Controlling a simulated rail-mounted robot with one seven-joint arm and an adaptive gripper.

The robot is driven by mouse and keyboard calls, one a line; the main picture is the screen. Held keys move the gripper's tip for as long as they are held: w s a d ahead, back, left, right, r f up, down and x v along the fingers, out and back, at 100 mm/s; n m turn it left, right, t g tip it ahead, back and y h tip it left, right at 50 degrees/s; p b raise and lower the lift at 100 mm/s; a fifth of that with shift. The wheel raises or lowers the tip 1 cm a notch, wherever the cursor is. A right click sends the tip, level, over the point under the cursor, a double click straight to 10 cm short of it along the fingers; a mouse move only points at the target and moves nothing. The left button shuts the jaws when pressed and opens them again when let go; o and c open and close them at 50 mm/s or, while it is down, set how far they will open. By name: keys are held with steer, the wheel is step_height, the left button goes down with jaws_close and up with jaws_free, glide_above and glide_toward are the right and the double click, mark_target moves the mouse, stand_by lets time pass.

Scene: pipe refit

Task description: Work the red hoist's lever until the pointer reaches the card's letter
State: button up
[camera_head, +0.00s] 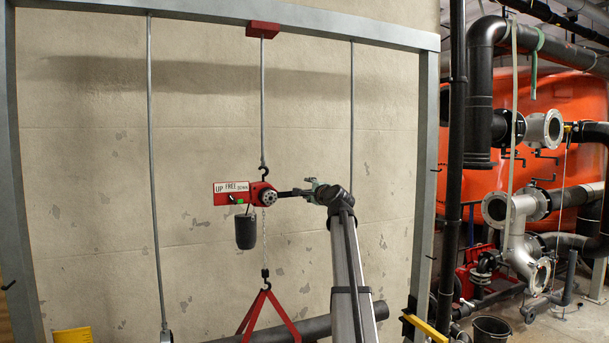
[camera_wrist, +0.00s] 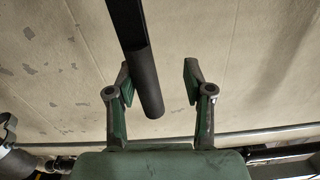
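The red hoist (camera_head: 262,194) hangs from a hook under the overhead frame. Its dark lever (camera_head: 290,193) sticks out to the right, roughly level. A white plate reading UP, FREE and DOWN (camera_head: 231,187) is at the hoist's left side. My gripper (camera_head: 312,190) is at the lever's outer end. In the wrist view the lever (camera_wrist: 146,80) reaches down between the fingers of my gripper (camera_wrist: 158,82). The fingers are open, with a clear gap on the right; the lever is close to the left finger. I cannot make out the pointer or the card's letter.
A dark pipe (camera_head: 335,322) hangs in a red sling (camera_head: 268,312) below the hoist. A dark bag (camera_head: 245,230) hangs beside it. Thin vertical rods (camera_head: 155,150) flank the hoist. A yellow object (camera_head: 72,335) shows at lower left. Pipework and an orange tank (camera_head: 570,90) stand at right.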

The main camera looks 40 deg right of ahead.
steer(key=shift+n, duration=0.8)
steer(key=shift+w+a+r, duration=0.1)
steer(key=shift+a+r, duration=0.15)
steer(key=shift+r, duration=0.75)
steer(key=shift+a+r, duration=0.2)
steer(key=shift+r, duration=0.8)
steer(key=shift+f, duration=0.1)
steer(key=shift+d+f+m, duration=0.2)
steer(key=shift+f+m, duration=0.2)
steer(key=shift+f, duration=0.6)
steer(key=shift+d+f+m, duration=0.2)
steer(key=shift+f+m, duration=0.2)
steer(key=shift+f, duration=0.55)
